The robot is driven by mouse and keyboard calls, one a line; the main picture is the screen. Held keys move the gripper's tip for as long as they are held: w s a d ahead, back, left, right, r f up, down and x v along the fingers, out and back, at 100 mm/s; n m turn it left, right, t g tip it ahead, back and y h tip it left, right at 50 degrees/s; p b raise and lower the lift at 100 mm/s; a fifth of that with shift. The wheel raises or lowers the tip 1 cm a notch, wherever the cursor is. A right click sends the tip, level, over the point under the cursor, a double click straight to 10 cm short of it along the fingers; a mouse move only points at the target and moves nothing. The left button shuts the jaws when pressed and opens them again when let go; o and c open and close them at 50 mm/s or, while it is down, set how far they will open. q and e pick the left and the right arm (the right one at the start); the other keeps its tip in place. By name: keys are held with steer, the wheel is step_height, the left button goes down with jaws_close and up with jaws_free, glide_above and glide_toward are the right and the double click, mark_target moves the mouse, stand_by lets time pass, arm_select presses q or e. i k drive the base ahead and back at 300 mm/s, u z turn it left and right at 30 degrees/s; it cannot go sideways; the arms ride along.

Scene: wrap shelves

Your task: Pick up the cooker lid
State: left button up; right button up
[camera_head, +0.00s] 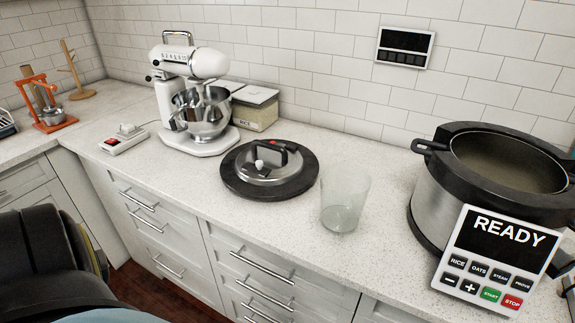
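The cooker lid (268,161) is round and silver with a black rim and a black arched handle with a red mark. It lies flat on the white speckled counter, in the middle of the head view. The cooker (424,208) is a large silver pot with a thick black rim, open on top, at the right. Its front panel (498,258) reads READY. Neither gripper shows in the head view. A dark rounded part of my own body fills the lower left, away from the lid.
A glass cup (344,200) stands just right of the lid. A white stand mixer (192,95) with a steel bowl and a lidded box (256,107) stand behind it to the left. A small scale (124,138) and an orange press (45,105) are farther left. Counter between cup and cooker is clear.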

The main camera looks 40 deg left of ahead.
mark_target(290, 168)
steer(key=i, duration=0.2)
steer(key=u, duration=1.6)
